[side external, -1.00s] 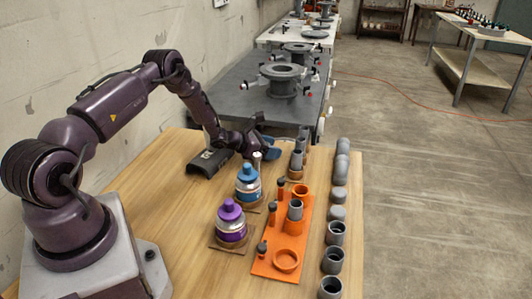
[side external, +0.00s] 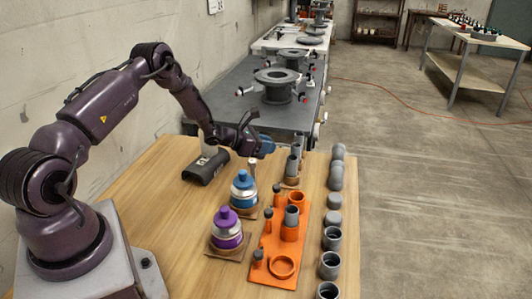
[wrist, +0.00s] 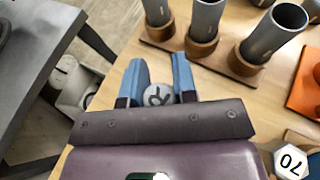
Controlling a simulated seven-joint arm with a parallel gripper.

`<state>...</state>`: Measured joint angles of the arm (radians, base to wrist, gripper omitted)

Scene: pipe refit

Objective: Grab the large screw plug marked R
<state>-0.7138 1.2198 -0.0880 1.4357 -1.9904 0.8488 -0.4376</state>
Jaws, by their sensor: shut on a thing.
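The large screw plug marked R (wrist: 157,97) is a grey round piece with a dark R on its face, seen in the wrist view. It sits between the two blue fingers of my gripper (wrist: 160,85), which are shut on it. In the side view my gripper (side external: 264,146) is above the far edge of the wooden table, left of the rack of grey tubes. The plug cannot be made out in that view.
Grey tubes in brown collars stand on a wooden rack (wrist: 228,61). An orange tray (side external: 262,268), blue (side external: 244,190) and purple (side external: 227,229) bottles, a dark saddle block (side external: 205,168) and a row of grey caps (side external: 333,219) stand on the table. A grey bench (side external: 230,95) lies beyond.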

